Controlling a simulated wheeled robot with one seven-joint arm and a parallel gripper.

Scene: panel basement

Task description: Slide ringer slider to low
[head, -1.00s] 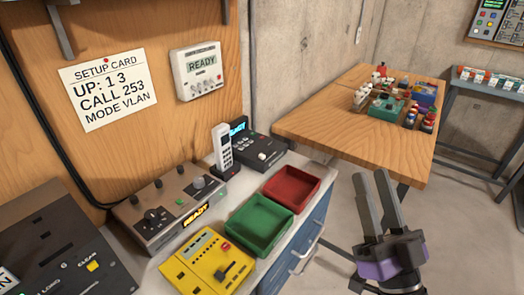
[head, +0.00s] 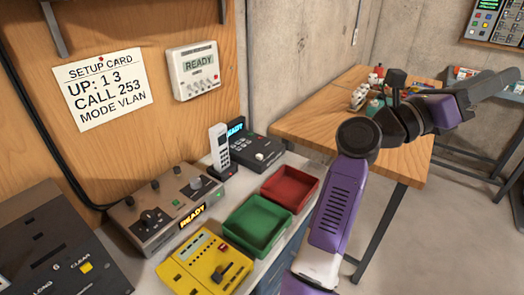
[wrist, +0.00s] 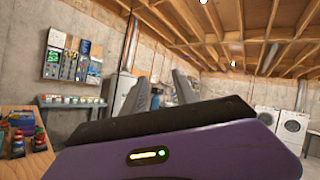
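No ringer label is readable, so I cannot tell which control is the ringer slider. A white cordless handset (head: 219,147) stands upright in a dark cradle (head: 222,171) on the bench. Beside it is a black desk unit (head: 263,153) with a blue lit display and a pale control on top. A white wall box (head: 195,72) reads READY and has several small controls along its bottom. My gripper (head: 512,82) is raised at the far right, well away from these devices, pointing right. Its fingers are apart and empty; they also show in the wrist view (wrist: 161,82).
A yellow panel (head: 207,266) with a black lever, a brown-grey console (head: 150,215) and a dark box (head: 60,245) fill the bench's left. Green (head: 258,222) and red (head: 290,187) trays lie at its right. A cluttered wooden table (head: 310,125) stands behind my arm.

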